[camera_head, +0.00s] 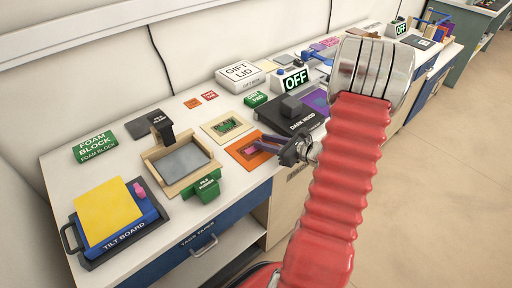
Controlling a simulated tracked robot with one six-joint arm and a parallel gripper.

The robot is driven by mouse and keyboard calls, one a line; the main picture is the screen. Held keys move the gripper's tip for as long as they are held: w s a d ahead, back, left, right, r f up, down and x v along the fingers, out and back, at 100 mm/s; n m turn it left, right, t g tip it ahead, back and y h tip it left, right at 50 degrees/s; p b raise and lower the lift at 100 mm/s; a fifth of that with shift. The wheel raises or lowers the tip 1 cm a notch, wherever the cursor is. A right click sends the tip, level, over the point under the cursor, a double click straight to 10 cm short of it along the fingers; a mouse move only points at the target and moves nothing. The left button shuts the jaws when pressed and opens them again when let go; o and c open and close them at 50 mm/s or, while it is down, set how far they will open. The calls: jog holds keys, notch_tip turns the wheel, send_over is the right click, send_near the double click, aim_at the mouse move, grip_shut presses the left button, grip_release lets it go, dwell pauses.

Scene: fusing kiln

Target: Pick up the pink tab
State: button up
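A small pink tab (139,191) stands at the upper right of the blue tilt board (150,212), beside the yellow sheet (108,210) that lies on the board. My gripper (264,143) is far to the right of the tab, over the front part of the bench near an orange frame (241,154). Its two fingers point left and look apart, with nothing seen between them. My red sleeved arm covers the bench behind and to the right of the gripper.
A wooden tray with a grey panel (160,160) and a dark clamp (163,128) stand right of the tilt board. A green block (205,187) sits at its front. A green foam block (95,147) lies behind. A black hood (293,117) is beyond my gripper.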

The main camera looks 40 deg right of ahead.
jog(key=shift+c, duration=0.5)
grip_shut()
jog(key=shift+r, duration=0.15)
notch_tip(320, 180, up, 10)
dwell(0.6)
jog(key=shift+s, duration=0.1)
dwell(0.7)
